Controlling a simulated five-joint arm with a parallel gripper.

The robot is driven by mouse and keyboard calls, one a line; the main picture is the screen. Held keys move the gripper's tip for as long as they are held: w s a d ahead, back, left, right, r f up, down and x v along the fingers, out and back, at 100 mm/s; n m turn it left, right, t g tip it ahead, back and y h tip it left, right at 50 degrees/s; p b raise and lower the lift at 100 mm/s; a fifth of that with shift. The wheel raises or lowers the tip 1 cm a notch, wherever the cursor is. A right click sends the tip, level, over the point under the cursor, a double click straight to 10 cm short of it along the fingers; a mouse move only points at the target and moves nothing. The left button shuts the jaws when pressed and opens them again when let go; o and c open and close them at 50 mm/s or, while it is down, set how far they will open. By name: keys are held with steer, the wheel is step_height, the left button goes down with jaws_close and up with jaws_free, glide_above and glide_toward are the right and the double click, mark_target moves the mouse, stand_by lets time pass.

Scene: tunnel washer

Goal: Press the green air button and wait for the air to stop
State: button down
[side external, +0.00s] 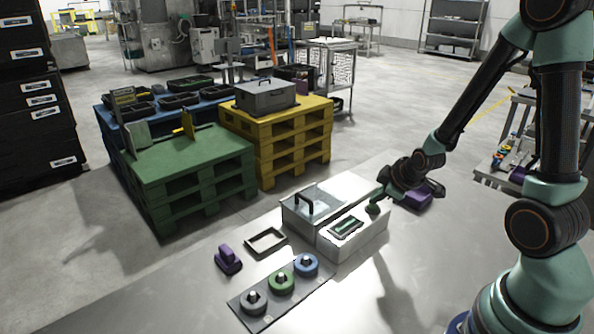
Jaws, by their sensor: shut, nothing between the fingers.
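A round green button or knob (281,280) sits on a flat grey plate (318,292) at the front of the table, between a grey one (253,300) and a blue one (306,263). A white washer box (355,249) stands behind the plate. It has a clear lid with a black handle, and a dark inset with a green part on its right half. My gripper (376,205) is shut and empty at the box's far right corner, away from the plate. A small dark green piece shows by its fingertips. I cannot tell whether they touch it or the box.
A purple block (228,260) and a dark open frame (266,241) lie left of the box. Another purple item (419,197) lies behind my gripper. Green (190,170) and yellow (280,140) pallets stand beyond the table. The table's right front is clear.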

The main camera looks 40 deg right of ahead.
mark_target(376, 207)
steer(key=shift+r, duration=0.85)
steer(key=shift+r, duration=2.5)
steer(key=s+a+r+m+y, duration=0.1)
steer(key=s+a+r+m, duration=0.1)
steer(key=s+a+r, duration=0.2)
steer(key=s+a+r+m+g+y, duration=0.1)
steer(key=s+a+r+m, duration=0.2)
steer(key=a+r, duration=0.4)
steer(key=a, duration=0.3)
steer(key=shift+s+a+y, duration=0.25)
steer(key=shift+s+y, duration=0.15)
